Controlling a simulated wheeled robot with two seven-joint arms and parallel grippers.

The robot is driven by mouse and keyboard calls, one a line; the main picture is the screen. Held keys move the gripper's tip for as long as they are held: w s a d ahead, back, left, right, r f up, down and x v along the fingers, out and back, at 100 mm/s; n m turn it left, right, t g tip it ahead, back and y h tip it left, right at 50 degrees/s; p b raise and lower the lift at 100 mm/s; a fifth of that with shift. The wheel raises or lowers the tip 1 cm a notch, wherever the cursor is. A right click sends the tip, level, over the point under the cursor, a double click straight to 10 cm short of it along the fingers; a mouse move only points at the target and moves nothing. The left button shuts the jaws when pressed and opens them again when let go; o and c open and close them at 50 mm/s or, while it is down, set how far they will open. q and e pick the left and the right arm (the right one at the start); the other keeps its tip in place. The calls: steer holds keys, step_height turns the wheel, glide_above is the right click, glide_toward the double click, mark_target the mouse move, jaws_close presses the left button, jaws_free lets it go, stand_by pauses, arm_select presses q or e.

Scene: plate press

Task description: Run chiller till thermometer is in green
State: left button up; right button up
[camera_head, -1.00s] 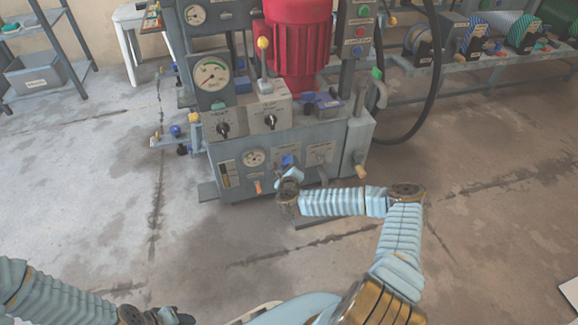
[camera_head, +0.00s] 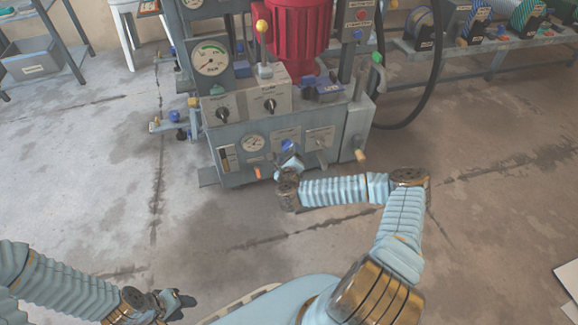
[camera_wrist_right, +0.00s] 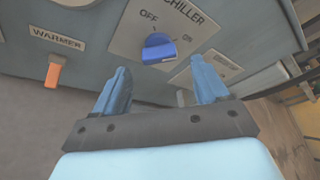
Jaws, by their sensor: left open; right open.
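The blue chiller knob (camera_wrist_right: 158,48) sits on a plate marked OFF and CHILLER, with ON at its right. Its exact setting is hard to tell. My right gripper (camera_wrist_right: 160,70) is open, its two blue fingers spread below and either side of the knob, with nothing between them. In the head view my right gripper (camera_head: 291,164) is at the machine's lower front, partly covering the knob. A small round dial (camera_head: 253,142), perhaps the thermometer, is left of it; its needle is too small to read. My left gripper (camera_head: 180,302) is open and empty at the lower left, over the floor.
An orange warmer lever (camera_wrist_right: 54,72) is left of the knob. A larger gauge (camera_head: 210,58) with a green band, two black knobs, a yellow-topped lever (camera_head: 262,28) and a red cylinder (camera_head: 297,30) are above. A black hose hangs at the right. The floor in front is clear.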

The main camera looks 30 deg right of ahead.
steer(key=p+v, duration=0.1)
steer(key=v, duration=0.9)
steer(key=shift+s, duration=0.3)
steer(key=shift+a, duration=0.15)
